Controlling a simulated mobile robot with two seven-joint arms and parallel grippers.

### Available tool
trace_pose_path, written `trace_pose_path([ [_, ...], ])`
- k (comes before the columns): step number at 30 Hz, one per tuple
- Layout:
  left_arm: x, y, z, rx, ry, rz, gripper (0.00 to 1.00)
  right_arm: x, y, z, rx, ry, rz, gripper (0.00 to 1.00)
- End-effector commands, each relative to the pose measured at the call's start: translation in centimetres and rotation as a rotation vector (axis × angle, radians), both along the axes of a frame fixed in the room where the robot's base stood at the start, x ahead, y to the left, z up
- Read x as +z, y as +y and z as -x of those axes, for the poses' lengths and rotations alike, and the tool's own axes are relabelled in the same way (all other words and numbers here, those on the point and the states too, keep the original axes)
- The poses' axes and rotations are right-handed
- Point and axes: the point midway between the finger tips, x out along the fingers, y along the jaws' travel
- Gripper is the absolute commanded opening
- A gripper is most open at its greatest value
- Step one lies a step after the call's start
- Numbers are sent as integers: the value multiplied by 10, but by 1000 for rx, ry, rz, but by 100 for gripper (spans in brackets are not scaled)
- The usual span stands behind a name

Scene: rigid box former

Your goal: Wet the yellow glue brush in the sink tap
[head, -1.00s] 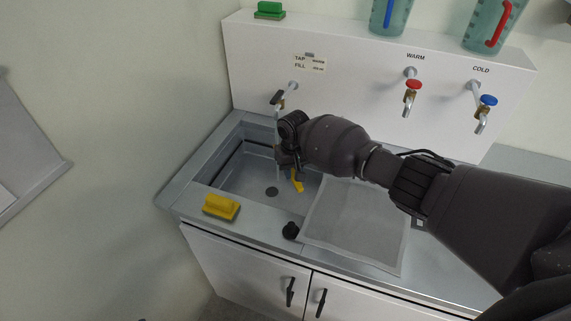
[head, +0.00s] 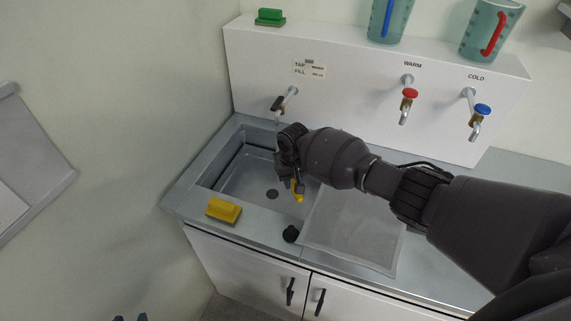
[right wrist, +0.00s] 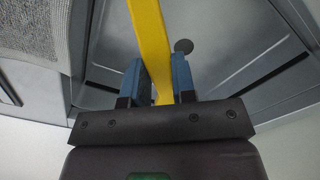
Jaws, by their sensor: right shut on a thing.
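My right gripper (head: 290,184) is shut on the yellow glue brush (head: 298,190) and holds it over the sink basin (head: 236,177), in front of the tap. In the right wrist view the brush's yellow handle (right wrist: 150,40) runs between the two blue fingers (right wrist: 158,80); its bristle end is out of view. The tap (head: 279,103) comes out of the white panel at the basin's back. A faint pale streak shows below its spout; I cannot tell if it is water.
A yellow block-like brush (head: 223,210) and a black knob (head: 290,233) lie on the front rim. A pale mesh sheet (head: 350,230) covers the drainer. Warm (head: 408,98) and cold (head: 480,113) taps stick out at right. A green block (head: 270,17) and jugs stand on the ledge.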

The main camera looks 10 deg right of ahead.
Motion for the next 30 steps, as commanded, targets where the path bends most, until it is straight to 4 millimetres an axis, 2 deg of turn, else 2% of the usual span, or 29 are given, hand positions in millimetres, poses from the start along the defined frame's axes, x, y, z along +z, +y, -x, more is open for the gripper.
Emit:
trace_pose_path([
  [2, 7, 0, 1, 0, 4, 0, 43, 1, 0, 5, 1, 2, -2, 1],
  [24, 1, 1, 5, 2, 12, 0, 43, -1, -2, 51, 1, 1, -1, 1],
  [30, 1, 1, 5, 2, 12, 0, 43, -1, -2, 58, 1, 3, -1, 1],
])
